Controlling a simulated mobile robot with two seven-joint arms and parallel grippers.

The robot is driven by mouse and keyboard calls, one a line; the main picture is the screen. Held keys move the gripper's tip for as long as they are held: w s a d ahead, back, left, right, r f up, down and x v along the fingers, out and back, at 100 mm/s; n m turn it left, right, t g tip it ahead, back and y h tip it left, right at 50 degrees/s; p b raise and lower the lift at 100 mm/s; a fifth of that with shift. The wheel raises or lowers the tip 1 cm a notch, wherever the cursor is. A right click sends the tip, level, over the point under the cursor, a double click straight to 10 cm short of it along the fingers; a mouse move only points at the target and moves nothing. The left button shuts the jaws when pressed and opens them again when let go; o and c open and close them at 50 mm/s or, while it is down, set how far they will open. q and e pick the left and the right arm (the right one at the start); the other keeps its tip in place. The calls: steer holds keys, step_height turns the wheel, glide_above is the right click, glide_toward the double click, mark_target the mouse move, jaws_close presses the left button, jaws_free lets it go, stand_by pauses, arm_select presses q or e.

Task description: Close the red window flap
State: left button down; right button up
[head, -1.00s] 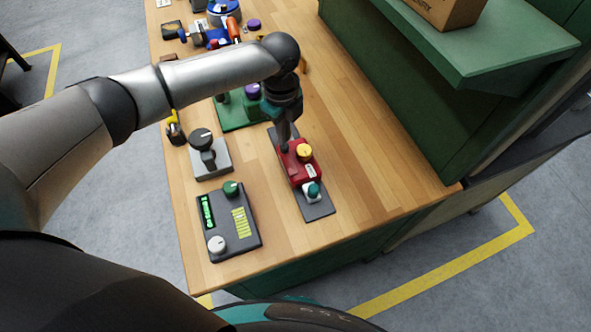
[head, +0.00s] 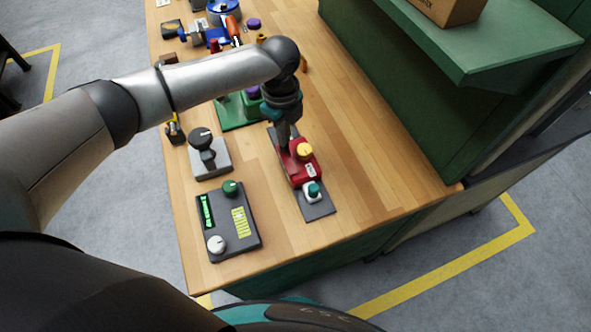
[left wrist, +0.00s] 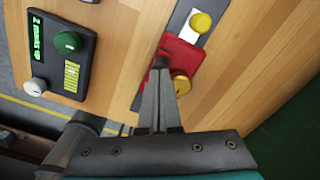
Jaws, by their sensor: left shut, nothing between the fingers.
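The red window flap (head: 303,172) is part of a red unit on a dark grey base plate (head: 318,210). A yellow knob (head: 305,151) sits on the red unit, and a teal knob (head: 313,189) on a white block is at its near end. In the left wrist view the red part (left wrist: 186,57) lies beyond my fingers, with a second yellow knob (left wrist: 201,23) on a white plate above it. My left gripper (head: 284,149) is shut and empty, its tips at the red part's left edge; contact is unclear. It hides part of the unit. My right gripper is out of view.
A dark panel (head: 247,216) with green and white knobs lies left of the unit. A grey block with a black knob (head: 203,142) and a green base (head: 232,119) stand near my arm. The wooden table (head: 380,175) is clear to the right, up to the green shelf unit (head: 385,90).

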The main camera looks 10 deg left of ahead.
arm_select(q)
steer(key=shift+f+b, duration=0.55)
steer(key=shift+f, duration=0.5)
steer(key=shift+r, duration=0.15)
steer(key=shift+r+p, duration=3.45)
steer(key=shift+p, duration=0.45)
